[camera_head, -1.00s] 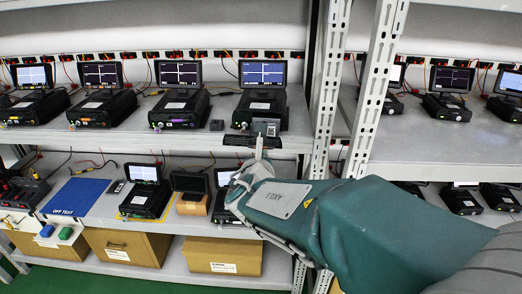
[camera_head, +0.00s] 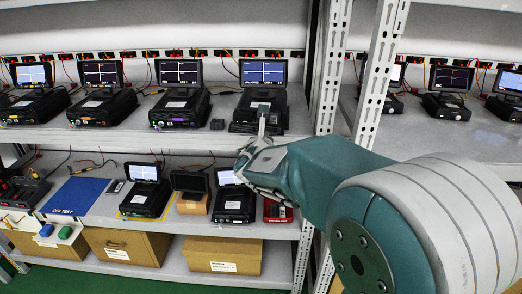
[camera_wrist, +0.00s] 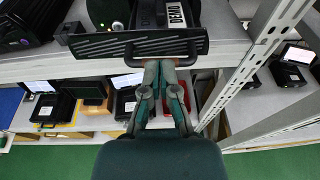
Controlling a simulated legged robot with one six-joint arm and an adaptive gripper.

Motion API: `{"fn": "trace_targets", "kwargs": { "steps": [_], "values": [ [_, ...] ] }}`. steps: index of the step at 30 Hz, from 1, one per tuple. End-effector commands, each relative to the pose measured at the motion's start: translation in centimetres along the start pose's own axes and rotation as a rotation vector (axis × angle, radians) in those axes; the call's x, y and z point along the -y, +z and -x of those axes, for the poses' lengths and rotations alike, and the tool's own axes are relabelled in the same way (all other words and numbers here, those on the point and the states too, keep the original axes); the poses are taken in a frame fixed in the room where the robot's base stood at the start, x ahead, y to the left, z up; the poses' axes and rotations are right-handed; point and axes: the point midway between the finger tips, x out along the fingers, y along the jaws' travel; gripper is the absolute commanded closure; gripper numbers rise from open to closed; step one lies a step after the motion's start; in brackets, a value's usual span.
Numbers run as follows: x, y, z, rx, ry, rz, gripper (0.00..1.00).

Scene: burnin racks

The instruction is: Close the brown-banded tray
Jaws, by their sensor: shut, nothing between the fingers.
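A black device (camera_head: 263,90) with a lit screen stands at the right end of the left upper shelf. Its tray front (camera_head: 250,128) lies low at its front edge; in the wrist view the tray front (camera_wrist: 105,46) is a wide black slotted panel with a bar handle. A labelled block shows behind the panel in the wrist view. My fingers hide part of the handle.
Similar devices, one with an orange mark (camera_head: 97,106) and one with a purple mark (camera_head: 178,108), stand to the left on the upper shelf. A metal rack post (camera_head: 328,75) rises close to the right. A red device (camera_head: 277,211) sits on the lower shelf.

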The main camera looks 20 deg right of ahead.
Motion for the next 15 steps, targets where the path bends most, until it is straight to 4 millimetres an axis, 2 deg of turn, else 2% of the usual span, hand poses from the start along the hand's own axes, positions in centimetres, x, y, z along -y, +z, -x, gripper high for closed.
{"fn": "trace_targets", "kwargs": {
  "steps": [3, 9, 15],
  "values": [
    [0.1, 0.5, -2.9, -0.001, -0.002, 0.0, 1.0],
    [0.2, 1.3, -6.6, -0.002, -0.001, 0.0, 1.0],
    [0.3, 1.7, -8.1, -0.001, -0.001, 0.001, 1.0]
  ]
}}
